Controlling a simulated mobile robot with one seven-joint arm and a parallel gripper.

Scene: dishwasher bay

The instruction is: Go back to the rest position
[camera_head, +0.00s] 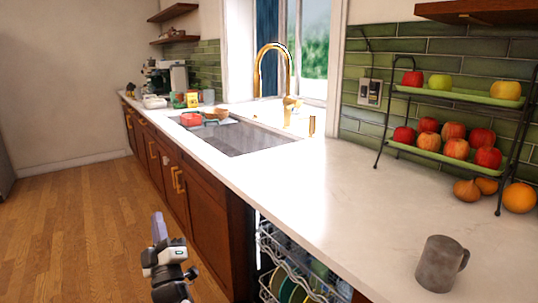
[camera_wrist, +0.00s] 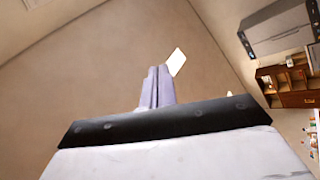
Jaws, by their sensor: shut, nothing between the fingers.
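My gripper (camera_head: 159,228) shows low in the head view, left of the counter front and above the wooden floor. Its fingers point up and are together, with nothing between them. In the wrist view my gripper (camera_wrist: 156,88) is seen from its base, its two pale fingers side by side against a plain beige wall and ceiling. It touches nothing.
The white counter (camera_head: 300,190) runs along the right, with a grey mug (camera_head: 440,264) near its front edge. Below it the dishwasher rack (camera_head: 285,270) holds dishes. A two-tier fruit stand (camera_head: 455,95) stands behind. The wooden floor (camera_head: 70,220) at left is clear.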

